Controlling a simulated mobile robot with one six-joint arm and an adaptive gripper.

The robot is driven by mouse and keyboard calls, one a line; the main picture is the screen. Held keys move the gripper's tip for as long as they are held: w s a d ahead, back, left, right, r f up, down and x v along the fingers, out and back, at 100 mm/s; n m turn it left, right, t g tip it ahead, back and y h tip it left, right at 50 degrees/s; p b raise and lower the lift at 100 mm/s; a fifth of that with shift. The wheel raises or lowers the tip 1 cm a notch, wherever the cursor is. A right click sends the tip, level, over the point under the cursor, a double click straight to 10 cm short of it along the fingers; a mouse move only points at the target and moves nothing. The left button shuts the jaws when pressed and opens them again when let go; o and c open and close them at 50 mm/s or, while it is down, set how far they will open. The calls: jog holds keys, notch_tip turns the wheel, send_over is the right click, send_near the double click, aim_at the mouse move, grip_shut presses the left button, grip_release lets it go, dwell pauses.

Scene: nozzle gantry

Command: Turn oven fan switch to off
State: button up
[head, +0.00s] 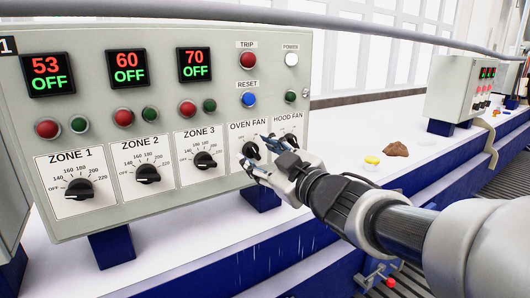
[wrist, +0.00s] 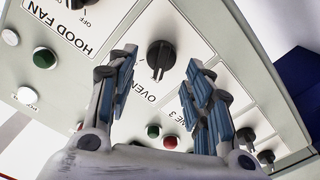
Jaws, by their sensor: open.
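The oven fan switch is a black rotary knob (head: 250,150) under the OVEN FAN label on the grey control panel (head: 218,110). In the wrist view the knob (wrist: 160,56) shows between and just beyond my two fingertips, with a gap on each side. My gripper (head: 258,153) is open in front of this knob and holds nothing. In the head view the fingers partly cover the knob and its dial marks. In the wrist view a finger covers part of its label. I cannot tell clearly which mark the knob points to.
The hood fan knob (head: 290,140) is close on the right, partly behind my gripper. The zone 3 knob (head: 205,160) is to the left. Above are the blue reset button (head: 249,99) and red trip button (head: 248,60). A yellow-lidded jar (head: 372,161) and a brown lump (head: 396,149) lie on the white bench.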

jog(key=v, duration=0.9)
jog(key=shift+s+d, duration=0.2)
jog(key=shift+s, duration=0.1)
jog(key=s+d+f+m+g+h+b, duration=0.1)
jog(key=s+d+f+m+h+b, duration=0.15)
jog(key=d+f+m+h, duration=0.35)
jog(key=s+d+f+m+h+b, duration=0.25)
jog(key=d+f+m+h, duration=0.2)
jog(key=d+f, duration=0.3)
jog(key=s+a+f+m+g+b, duration=0.1)
jog(key=s+f+g, duration=0.3)
jog(key=s+f, duration=0.4)
jog(key=s+a+f+m+g+b, duration=0.1)
jog(key=s+a+f+g+b, duration=0.1)
jog(key=s+f+g, duration=0.3)
jog(key=s+f+b, duration=0.1)
jog(key=s+f, duration=0.3)
jog(key=s, duration=0.1)
jog(key=shift+s+f, duration=0.2)
jog(key=shift+s, duration=0.2)
